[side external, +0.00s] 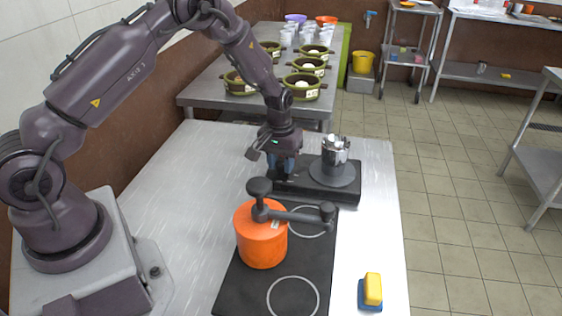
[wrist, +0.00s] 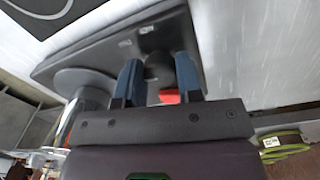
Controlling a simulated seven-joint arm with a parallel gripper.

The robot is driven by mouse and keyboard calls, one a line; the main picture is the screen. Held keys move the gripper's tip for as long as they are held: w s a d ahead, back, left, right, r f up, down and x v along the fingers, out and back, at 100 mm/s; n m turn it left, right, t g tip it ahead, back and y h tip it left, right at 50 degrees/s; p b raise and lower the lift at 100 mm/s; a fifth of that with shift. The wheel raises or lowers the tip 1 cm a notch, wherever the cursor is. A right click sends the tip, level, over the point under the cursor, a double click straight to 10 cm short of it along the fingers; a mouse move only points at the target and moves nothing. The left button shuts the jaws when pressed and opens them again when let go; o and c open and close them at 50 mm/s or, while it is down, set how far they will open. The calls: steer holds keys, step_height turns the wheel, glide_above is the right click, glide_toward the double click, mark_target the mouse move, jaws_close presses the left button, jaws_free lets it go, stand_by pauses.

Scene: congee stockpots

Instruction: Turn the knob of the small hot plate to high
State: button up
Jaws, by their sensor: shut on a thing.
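The small hot plate (side external: 345,191) is a dark, low box with a round plate that carries a steel container (side external: 335,150). Its casing also shows in the wrist view (wrist: 98,55). My gripper (side external: 282,168) is at the left end of the hot plate, pointing down. In the wrist view my two blue fingers (wrist: 157,80) are on either side of the dark knob (wrist: 157,64), shut on it. A small red part shows between the fingers near the knob. The knob is hidden in the side view, and its setting cannot be read.
A yellow sponge (side external: 373,288) lies on a blue holder at the front right. Several green pots stand on the back table. The counter's left part (side external: 190,190) is clear.

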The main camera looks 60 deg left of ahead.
mark_target(279, 163)
steer(key=shift+n, duration=0.4)
steer(key=o, duration=0.9)
steer(key=r, duration=1.3)
steer(key=shift+s+a, duration=0.1)
steer(key=shift+a, duration=0.1)
